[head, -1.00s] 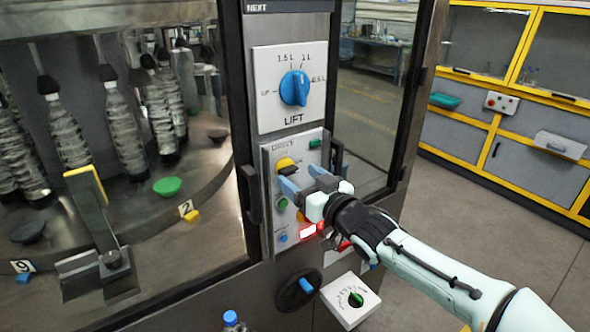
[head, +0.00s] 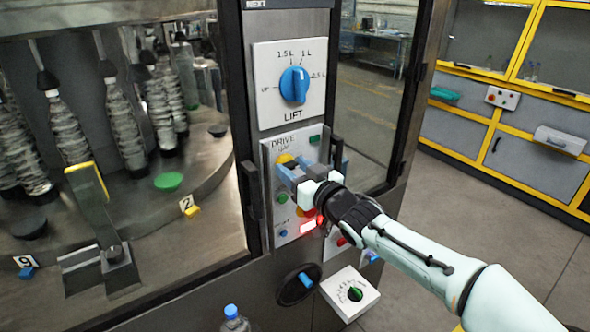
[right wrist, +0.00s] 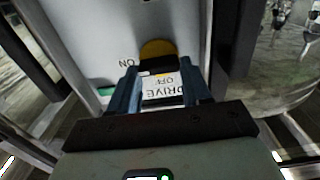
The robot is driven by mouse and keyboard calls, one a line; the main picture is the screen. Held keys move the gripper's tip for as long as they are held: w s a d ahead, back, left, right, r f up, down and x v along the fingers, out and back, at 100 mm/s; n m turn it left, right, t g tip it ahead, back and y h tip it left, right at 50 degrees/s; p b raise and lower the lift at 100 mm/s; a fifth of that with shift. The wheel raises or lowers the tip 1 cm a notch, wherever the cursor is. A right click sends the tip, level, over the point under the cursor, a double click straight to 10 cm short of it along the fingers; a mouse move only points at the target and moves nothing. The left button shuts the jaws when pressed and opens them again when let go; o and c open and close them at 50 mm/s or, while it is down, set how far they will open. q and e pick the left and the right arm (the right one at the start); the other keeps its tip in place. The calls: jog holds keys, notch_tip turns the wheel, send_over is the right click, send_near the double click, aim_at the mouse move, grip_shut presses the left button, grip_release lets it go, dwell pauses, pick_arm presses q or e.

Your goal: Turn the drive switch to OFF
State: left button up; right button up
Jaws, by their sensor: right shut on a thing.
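The drive switch (head: 284,159) is a yellow disc on the white control panel, under the word DRIVE. In the right wrist view the yellow disc (right wrist: 157,48) shows beyond the fingertips, with OFF and DRIVE labels between the fingers and ON to the left. My right gripper (head: 308,165) is at the panel with its blue fingers around the switch handle, shut on it. The right wrist view shows both fingers (right wrist: 160,72) close to the panel. The handle is mostly hidden, so I cannot tell which label it points to. My left gripper is not in view.
The blue LIFT knob (head: 294,85) is above. A green button (head: 282,198) and a lit red light (head: 308,226) lie below the switch. A black handwheel (head: 298,286) and a white dial box (head: 350,293) are lower. Dark door handles flank the panel.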

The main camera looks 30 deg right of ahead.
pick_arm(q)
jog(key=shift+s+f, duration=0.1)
pick_arm(e)
jog(key=n+b, duration=0.1)
jog(key=n, duration=0.2)
jog(key=shift+f+n+b, duration=0.15)
jog(key=shift+n+b, duration=0.15)
jog(key=shift+b, duration=0.05)
jog(key=n+b, duration=0.1)
jog(key=n, duration=0.3)
jog(key=shift+a+n, duration=0.15)
jog(key=shift+n, duration=0.15)
pick_arm(q)
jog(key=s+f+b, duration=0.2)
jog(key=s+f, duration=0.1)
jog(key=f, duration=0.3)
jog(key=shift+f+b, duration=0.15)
jog(key=shift+b, duration=0.25)
pick_arm(e)
jog(key=n, duration=0.9)
jog(key=shift+a+f, duration=0.1)
jog(key=shift+f, duration=0.1)
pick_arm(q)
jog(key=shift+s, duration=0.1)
pick_arm(e)
jog(key=shift+n, duration=0.4)
jog(key=o, duration=1.1)
